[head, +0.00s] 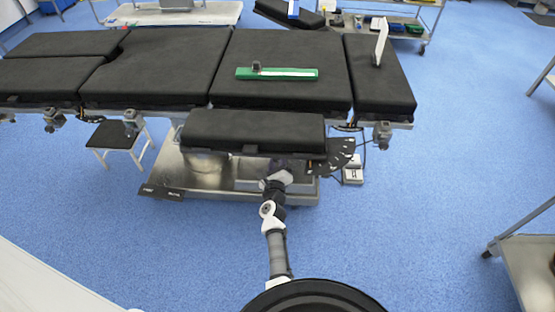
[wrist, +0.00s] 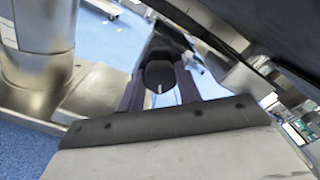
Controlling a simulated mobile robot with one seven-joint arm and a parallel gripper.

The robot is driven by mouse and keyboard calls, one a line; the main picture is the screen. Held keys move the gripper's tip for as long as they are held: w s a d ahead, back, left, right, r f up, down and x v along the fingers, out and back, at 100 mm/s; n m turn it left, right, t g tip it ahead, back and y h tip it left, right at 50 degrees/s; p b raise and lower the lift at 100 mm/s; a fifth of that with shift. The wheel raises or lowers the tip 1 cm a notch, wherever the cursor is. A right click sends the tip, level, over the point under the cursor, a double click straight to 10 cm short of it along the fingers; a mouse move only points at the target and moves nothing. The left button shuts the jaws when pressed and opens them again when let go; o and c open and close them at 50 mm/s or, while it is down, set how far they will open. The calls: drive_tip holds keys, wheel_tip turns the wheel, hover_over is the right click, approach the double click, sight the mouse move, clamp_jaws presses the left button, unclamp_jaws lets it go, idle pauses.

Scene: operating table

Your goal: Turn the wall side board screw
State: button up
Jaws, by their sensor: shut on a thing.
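The side board (head: 253,126) is a black padded panel on the near side of the operating table, set lower than the table top. My gripper (head: 279,165) reaches up to its near edge, right of its middle, and its fingertips are hard to make out there. In the wrist view my gripper (wrist: 158,88) has its two dark fingers on either side of a black rounded knob, which appears to be the screw (wrist: 158,74). The fingers are shut on it. The screw is hidden in the head view.
The operating table (head: 280,65) has black pads, with a green strip (head: 277,73) on top. A metal column (wrist: 40,60) stands close on the left in the wrist view. A black fan-shaped plate (head: 338,157) is right of my gripper. Blue floor (head: 420,210) is clear to the right.

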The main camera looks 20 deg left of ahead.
drive_tip(key=shift+r+n+p, duration=0.15)
drive_tip(key=shift+n+p, duration=4.1)
drive_tip(key=shift+n, duration=10.75)
drive_tip(key=o, duration=1)
